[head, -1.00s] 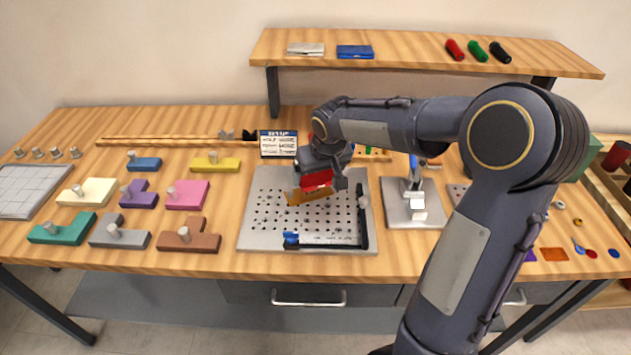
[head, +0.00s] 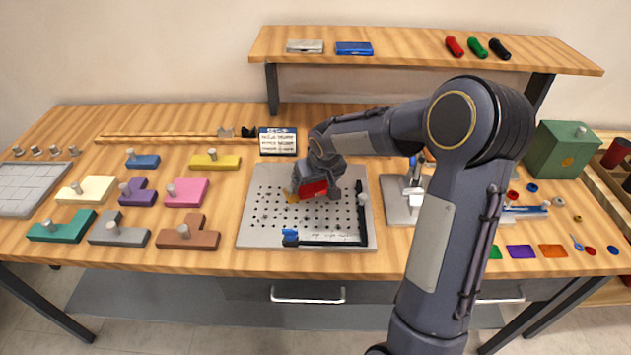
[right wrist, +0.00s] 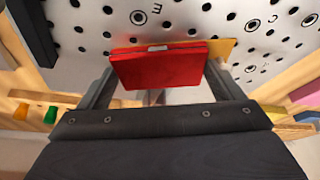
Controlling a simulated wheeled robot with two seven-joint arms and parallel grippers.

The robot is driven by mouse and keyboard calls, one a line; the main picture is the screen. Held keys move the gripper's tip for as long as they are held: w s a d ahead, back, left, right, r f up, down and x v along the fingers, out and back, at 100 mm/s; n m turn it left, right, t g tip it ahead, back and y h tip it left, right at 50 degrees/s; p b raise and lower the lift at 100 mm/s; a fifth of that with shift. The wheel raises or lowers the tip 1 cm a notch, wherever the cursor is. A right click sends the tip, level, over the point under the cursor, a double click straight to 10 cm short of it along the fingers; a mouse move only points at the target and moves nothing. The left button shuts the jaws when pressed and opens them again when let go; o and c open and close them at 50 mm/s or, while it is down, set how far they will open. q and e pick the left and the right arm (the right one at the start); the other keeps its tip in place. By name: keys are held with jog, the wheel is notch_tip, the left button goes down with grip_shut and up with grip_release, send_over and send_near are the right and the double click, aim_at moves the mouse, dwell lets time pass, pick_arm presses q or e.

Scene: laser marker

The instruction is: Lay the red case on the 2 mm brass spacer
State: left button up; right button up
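The red case (head: 313,189) is between the fingers of my right gripper (right wrist: 160,74), tilted, low over the perforated plate. In the right wrist view the red case (right wrist: 160,66) spans the gap between the two fingers. The brass spacer (head: 291,197) shows only as a small golden strip left of the case. In the right wrist view the spacer (right wrist: 224,46) sticks out behind the case's right end; the rest is hidden. I cannot tell whether case and spacer touch. My left gripper is not in view.
The perforated metal plate (head: 262,235) has a black L-shaped fence (head: 335,242) along its front and right. A stand (head: 398,205) is right of it. Coloured knobbed blocks lie left of the plate. A shelf (head: 420,57) spans the back, and a green box (head: 558,150) stands far right.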

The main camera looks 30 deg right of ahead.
jog(key=shift+o, duration=0.4)
jog(key=shift+r, duration=0.15)
jog(key=shift+r+p, duration=0.25)
jog(key=shift+p, duration=0.05)
jog(key=d+v, duration=0.1)
jog(key=v, duration=1)
jog(key=s+a+y, duration=0.1)
jog(key=s+a, duration=0.3)
jog(key=s, duration=0.4)
jog(key=s+a+f+y, duration=0.1)
jog(key=s+a, duration=0.3)
jog(key=s, duration=0.4)
jog(key=s+a+t+y, duration=0.1)
jog(key=s+a, duration=0.3)
jog(key=s, duration=0.4)
jog(key=shift+s+f+y, duration=0.3)
jog(key=shift+s+y, duration=0.1)
jog(key=shift+y, duration=0.4)
